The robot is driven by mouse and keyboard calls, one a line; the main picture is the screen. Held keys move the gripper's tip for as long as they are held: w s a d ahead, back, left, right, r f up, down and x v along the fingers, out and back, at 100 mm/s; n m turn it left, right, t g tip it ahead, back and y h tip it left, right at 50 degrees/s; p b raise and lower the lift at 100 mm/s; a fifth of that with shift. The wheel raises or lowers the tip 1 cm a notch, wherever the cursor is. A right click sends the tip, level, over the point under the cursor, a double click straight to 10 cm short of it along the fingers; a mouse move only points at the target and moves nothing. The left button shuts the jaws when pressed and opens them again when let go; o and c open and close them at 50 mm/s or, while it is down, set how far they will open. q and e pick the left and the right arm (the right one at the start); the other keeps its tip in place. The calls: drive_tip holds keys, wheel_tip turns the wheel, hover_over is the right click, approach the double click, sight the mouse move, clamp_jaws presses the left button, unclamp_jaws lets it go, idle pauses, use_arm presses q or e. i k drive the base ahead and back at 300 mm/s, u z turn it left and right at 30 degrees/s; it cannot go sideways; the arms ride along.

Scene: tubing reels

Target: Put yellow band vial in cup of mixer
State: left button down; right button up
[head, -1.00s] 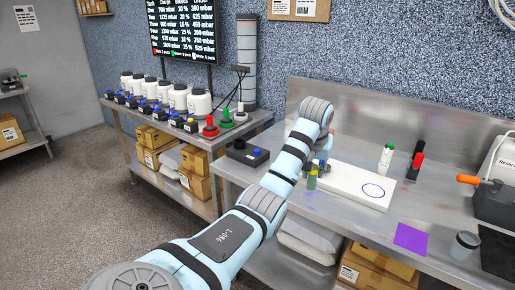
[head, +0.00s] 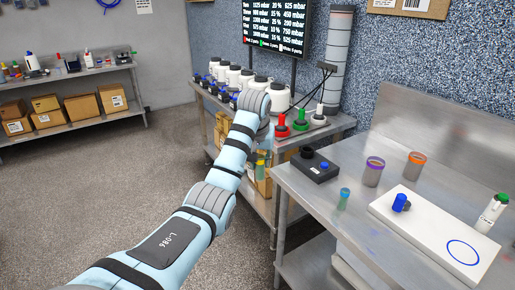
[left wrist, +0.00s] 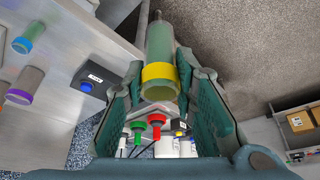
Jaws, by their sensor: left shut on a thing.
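My left gripper (head: 262,156) is shut on the yellow band vial (head: 260,171), left of the metal bench's edge and above the floor in the head view. In the left wrist view the vial (left wrist: 160,58) is greenish and clear, with its yellow band (left wrist: 160,74) between my fingers (left wrist: 158,95). My right gripper is not in view.
A blue-banded vial (head: 344,199) stands near the bench's front edge. A purple-rimmed container (head: 373,173) and an orange-rimmed one (head: 416,166) stand behind it. A white board (head: 425,226) lies to the right. Red and green-topped items (head: 282,128) stand on the rear shelf.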

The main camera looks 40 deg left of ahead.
sight(307, 156)
drive_tip(key=u, duration=0.25)
drive_tip(key=i, duration=1.15)
drive_tip(key=z, duration=0.35)
